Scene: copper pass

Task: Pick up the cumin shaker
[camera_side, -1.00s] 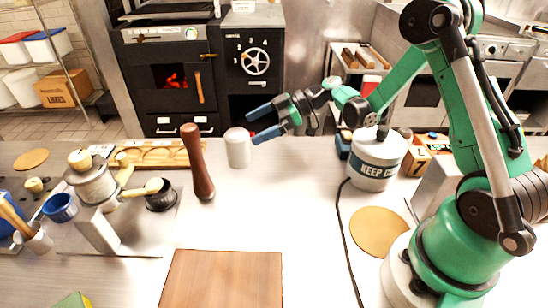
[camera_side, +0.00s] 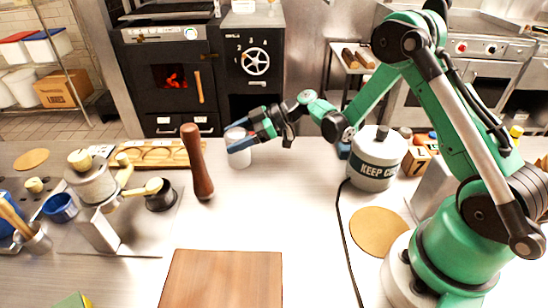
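A white cylindrical shaker (camera_side: 240,159) stands upright on the counter, right of the brown wooden pepper mill or pestle. It is likely the cumin shaker, but no label can be read. My gripper (camera_side: 239,134) reaches in from the right at the height of the shaker's upper part. Its blue fingers are spread, one on the near side of the shaker and one on the far side. The near finger hides part of the shaker's top. Whether either finger touches it cannot be told.
The tall brown wooden piece (camera_side: 197,163) stands close on the left. A wooden tray (camera_side: 143,157) lies behind it. A white "KEEP" pot (camera_side: 375,160) with a dark cord is to the right. A brown board (camera_side: 222,279) lies in front; the counter between is clear.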

